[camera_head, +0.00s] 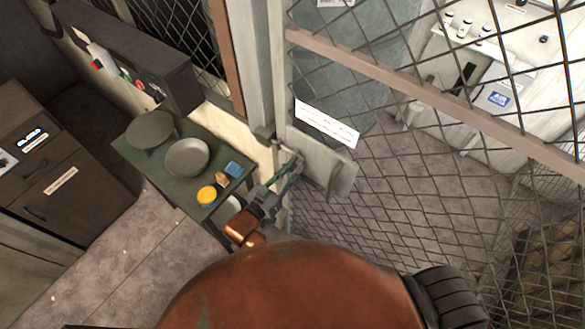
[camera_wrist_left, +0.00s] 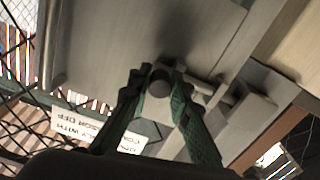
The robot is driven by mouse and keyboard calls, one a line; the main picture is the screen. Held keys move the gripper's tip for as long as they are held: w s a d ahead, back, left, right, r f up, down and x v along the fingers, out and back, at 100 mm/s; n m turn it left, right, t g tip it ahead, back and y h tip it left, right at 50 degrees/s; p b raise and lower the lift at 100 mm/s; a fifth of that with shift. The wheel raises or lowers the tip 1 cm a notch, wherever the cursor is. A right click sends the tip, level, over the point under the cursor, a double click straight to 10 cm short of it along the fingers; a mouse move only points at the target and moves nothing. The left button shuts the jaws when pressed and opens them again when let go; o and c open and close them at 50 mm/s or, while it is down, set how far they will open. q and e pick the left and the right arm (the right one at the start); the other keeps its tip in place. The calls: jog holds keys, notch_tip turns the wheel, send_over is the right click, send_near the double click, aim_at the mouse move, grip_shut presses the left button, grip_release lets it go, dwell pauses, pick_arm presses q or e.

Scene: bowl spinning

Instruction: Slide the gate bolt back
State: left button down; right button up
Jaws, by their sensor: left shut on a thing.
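The gate bolt sits on a grey plate at the gate's edge, next to the post. In the left wrist view its round grey handle (camera_wrist_left: 160,86) and part of its bar (camera_wrist_left: 198,86) show. My left gripper (camera_head: 296,166) is at the bolt in the head view. In the left wrist view its two green fingers (camera_wrist_left: 160,76) are on either side of the handle, shut on it. The mesh gate (camera_head: 400,180) stands next to the post (camera_head: 262,70). In the head view the gripper hides much of the bolt. My right gripper is not in view.
A green table (camera_head: 150,158) left of the post carries two grey round dishes (camera_head: 187,157), a yellow round thing (camera_head: 207,194) and a blue block (camera_head: 234,169). A dark cabinet (camera_head: 65,160) stands farther left. Bare floor (camera_head: 420,180) shows behind the mesh.

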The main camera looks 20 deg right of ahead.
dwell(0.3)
pick_arm(q)
jog(key=shift+s+d, duration=0.25)
jog(key=shift+s, duration=0.1)
jog(key=s+d+p, duration=0.2)
jog(key=s+d, duration=0.2)
jog(key=s, duration=0.1)
jog(key=shift+s+d, duration=0.15)
jog(key=shift+s, duration=0.1)
jog(key=c, duration=1.8)
grip_release()
jog(key=shift+s+d, duration=0.15)
jog(key=shift+c, duration=0.2)
jog(key=shift+o, duration=0.4)
